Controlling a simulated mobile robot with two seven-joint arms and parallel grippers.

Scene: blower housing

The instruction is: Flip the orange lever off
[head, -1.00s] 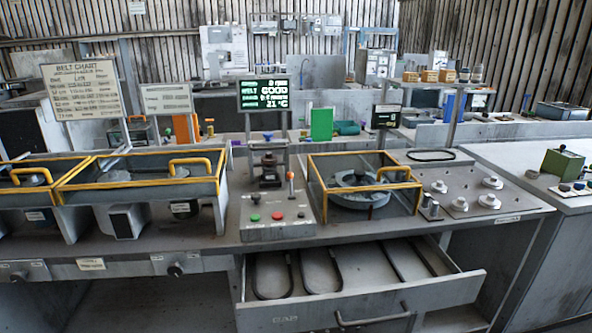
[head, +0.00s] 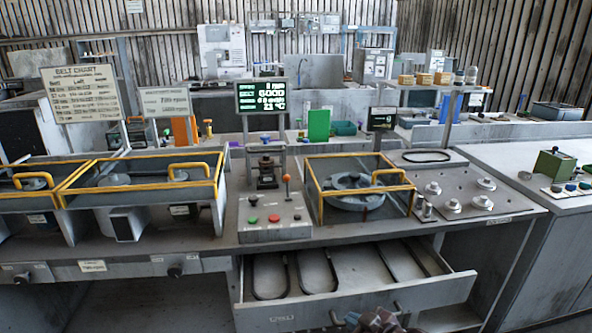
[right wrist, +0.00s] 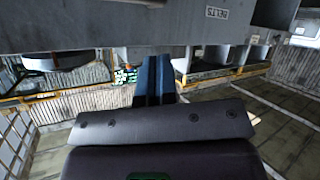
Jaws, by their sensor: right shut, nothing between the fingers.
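The orange lever (head: 286,181) is a thin stalk with an orange knob. It stands roughly upright at the right rear of the grey control box (head: 273,231), which also carries green and red buttons. My right gripper (head: 372,321) shows only in part at the bottom edge of the head view, in front of the open drawer and well below and away from the lever. In the right wrist view its blue fingers (right wrist: 155,66) are together with nothing held. The lever cannot be made out in that view. My left gripper is not in view.
An open drawer (head: 357,298) with dark belts juts out below the bench. A yellow-framed blower housing (head: 314,183) stands right of the control box, and another yellow-framed housing (head: 219,190) stands left. A lit display (head: 262,95) rises behind.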

